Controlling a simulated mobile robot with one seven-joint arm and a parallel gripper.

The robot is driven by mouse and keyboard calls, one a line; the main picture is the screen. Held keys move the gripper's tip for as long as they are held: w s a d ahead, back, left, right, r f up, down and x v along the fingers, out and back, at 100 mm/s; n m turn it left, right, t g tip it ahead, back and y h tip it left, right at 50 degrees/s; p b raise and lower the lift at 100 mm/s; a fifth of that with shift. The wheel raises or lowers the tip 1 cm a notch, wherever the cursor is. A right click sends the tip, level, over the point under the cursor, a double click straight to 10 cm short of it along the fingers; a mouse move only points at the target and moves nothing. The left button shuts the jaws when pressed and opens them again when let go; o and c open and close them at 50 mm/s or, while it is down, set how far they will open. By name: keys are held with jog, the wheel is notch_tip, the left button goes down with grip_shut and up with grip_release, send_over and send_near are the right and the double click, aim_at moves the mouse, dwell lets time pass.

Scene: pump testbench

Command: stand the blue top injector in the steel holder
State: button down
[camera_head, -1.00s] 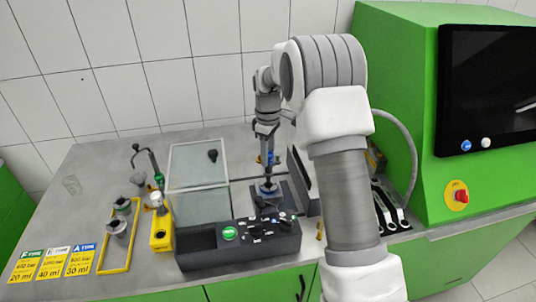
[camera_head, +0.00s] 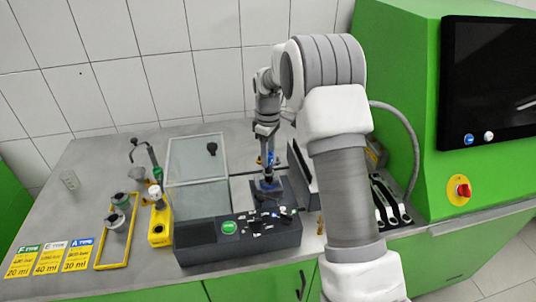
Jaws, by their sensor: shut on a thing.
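My gripper (camera_head: 266,146) points straight down above the back middle of the bench. It is shut on the blue top injector (camera_head: 267,160), whose blue part shows just under the fingers. The injector looks upright, with its dark lower end reaching down to a dark grey block (camera_head: 285,198) behind the control box. I cannot make out the steel holder clearly. It may be at this block, but whether the injector's tip is in it or just above it is too small to tell.
A black control box (camera_head: 238,241) with a green button stands in front. A clear glass-covered box (camera_head: 197,163) is at left. Farther left are a yellow stand (camera_head: 160,228), cups in a yellow frame (camera_head: 110,265) and type cards. A green machine (camera_head: 400,60) stands at right.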

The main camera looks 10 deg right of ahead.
jog(key=shift+f, duration=0.15)
dwell(0.4)
jog(key=shift+f+b, duration=0.4)
jog(key=shift+f, duration=0.1)
jog(key=shift+f+b, duration=0.35)
jog(key=shift+f, duration=0.25)
dwell(0.6)
jog(key=shift+c, duration=2.1)
grip_release()
jog(key=shift+r+p, duration=2.35)
jog(key=shift+r, duration=1.15)
